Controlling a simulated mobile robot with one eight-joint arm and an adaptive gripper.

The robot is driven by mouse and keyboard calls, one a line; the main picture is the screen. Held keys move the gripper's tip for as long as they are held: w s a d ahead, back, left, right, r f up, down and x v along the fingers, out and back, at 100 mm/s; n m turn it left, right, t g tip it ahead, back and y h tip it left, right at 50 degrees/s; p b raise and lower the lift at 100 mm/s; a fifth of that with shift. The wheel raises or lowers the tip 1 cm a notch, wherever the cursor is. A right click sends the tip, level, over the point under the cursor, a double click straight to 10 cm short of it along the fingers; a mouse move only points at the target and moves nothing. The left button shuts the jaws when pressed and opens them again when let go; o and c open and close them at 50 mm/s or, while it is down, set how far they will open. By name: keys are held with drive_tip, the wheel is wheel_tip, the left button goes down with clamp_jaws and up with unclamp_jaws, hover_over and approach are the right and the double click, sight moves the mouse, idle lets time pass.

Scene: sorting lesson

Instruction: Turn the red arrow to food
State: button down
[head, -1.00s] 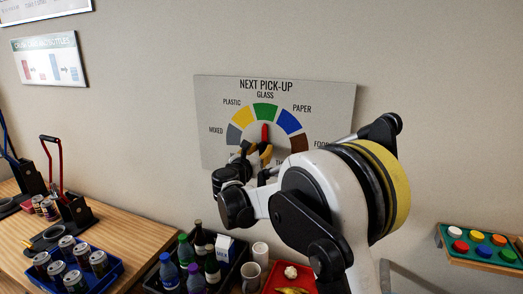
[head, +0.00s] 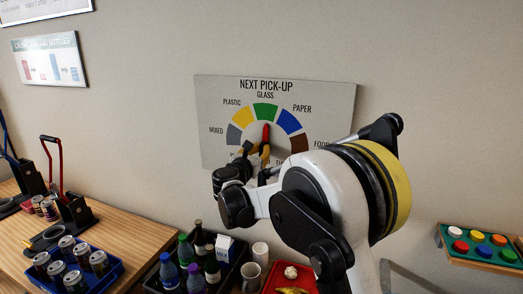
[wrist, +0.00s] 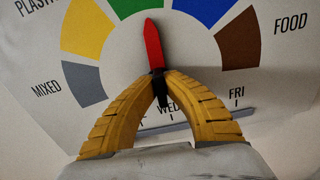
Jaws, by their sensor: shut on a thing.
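The red arrow (wrist: 154,48) is on the "Next pick-up" wall board (head: 212,92). In the head view the red arrow (head: 266,134) points up at the green glass segment, leaning slightly right. The brown food segment (wrist: 238,40) lies to the arrow's right, beside the word FOOD. In the head view my gripper (head: 257,152) is in front of the board's lower part, and my arm hides its lower right.
Below the board stand a dark crate (head: 150,284) of bottles, a mug (head: 251,277) and a red tray (head: 270,278). A wooden table (head: 140,232) with a blue tray of cans is at left. A board of coloured knobs (head: 455,258) is at right.

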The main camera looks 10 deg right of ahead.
drive_tip(key=m, duration=0.3)
drive_tip(key=shift+d+m+b, duration=0.1)
drive_tip(key=shift+m+b, duration=0.25)
drive_tip(key=shift+m, duration=0.05)
drive_tip(key=m, duration=0.3)
drive_tip(key=shift+m+b, duration=0.3)
drive_tip(key=shift+m, duration=0.1)
drive_tip(key=m, duration=0.3)
drive_tip(key=shift+s+d+f, duration=0.1)
drive_tip(key=shift+m+b, duration=0.4)
drive_tip(key=shift+m, duration=1.7)
drive_tip(key=c, duration=1.5)
unclamp_jaws()
drive_tip(key=shift+s+f, duration=0.1)
